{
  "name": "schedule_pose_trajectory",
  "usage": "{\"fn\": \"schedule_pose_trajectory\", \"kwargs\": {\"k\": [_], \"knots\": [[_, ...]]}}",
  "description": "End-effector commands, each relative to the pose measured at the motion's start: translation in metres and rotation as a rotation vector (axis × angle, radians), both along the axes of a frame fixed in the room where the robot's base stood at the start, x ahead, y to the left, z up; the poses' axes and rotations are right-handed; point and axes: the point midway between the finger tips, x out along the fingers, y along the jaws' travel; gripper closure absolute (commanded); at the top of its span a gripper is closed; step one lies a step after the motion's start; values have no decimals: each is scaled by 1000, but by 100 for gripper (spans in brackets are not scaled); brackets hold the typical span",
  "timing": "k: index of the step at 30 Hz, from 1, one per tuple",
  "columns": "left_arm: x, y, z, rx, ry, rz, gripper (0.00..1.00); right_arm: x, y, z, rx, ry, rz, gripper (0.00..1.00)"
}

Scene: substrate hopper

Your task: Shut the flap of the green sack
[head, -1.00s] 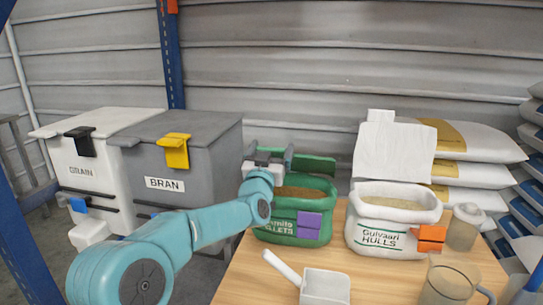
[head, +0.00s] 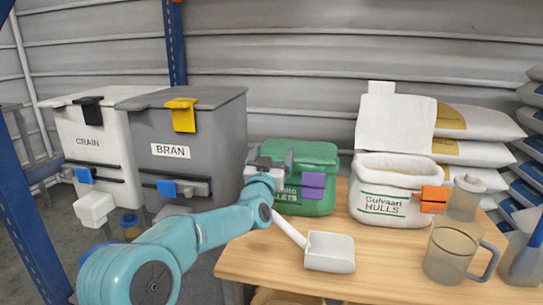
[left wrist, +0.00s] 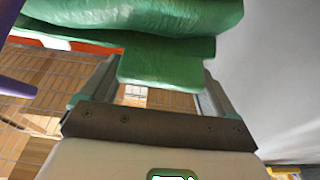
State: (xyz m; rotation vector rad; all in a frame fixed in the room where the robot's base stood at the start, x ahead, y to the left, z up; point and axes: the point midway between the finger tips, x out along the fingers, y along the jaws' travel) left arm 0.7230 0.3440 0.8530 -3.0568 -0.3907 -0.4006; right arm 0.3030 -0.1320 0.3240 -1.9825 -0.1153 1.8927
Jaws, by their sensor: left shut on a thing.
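The green sack (head: 306,206) stands at the left of the wooden table. Its green flap (head: 302,152) lies over the sack's mouth, and the contents are hidden. My left gripper (head: 270,163) is at the left side of the flap. In the left wrist view the gripper (left wrist: 157,85) has a green tab of the flap (left wrist: 160,68) between its fingers and is shut on it. A purple clip (head: 312,187) is on the sack's front. My right gripper is not in view.
A white scoop (head: 329,252) lies in front of the sack. The open white hulls sack (head: 390,207) with an orange clip (head: 433,198) stands to the right, near a clear jug (head: 450,254). Grain (head: 90,150) and bran (head: 190,140) bins stand left of the table.

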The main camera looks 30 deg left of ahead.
Motion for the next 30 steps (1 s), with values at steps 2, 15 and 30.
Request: {"fn": "schedule_pose_trajectory", "kwargs": {"k": [2,15,30], "knots": [[1,0,-7,-7,15,-3,66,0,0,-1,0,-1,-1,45],[-1,-1,-5,-6,11,-3,0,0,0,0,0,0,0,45],[-28,-7,-7,-2,6,-2,0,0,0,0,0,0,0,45]]}}
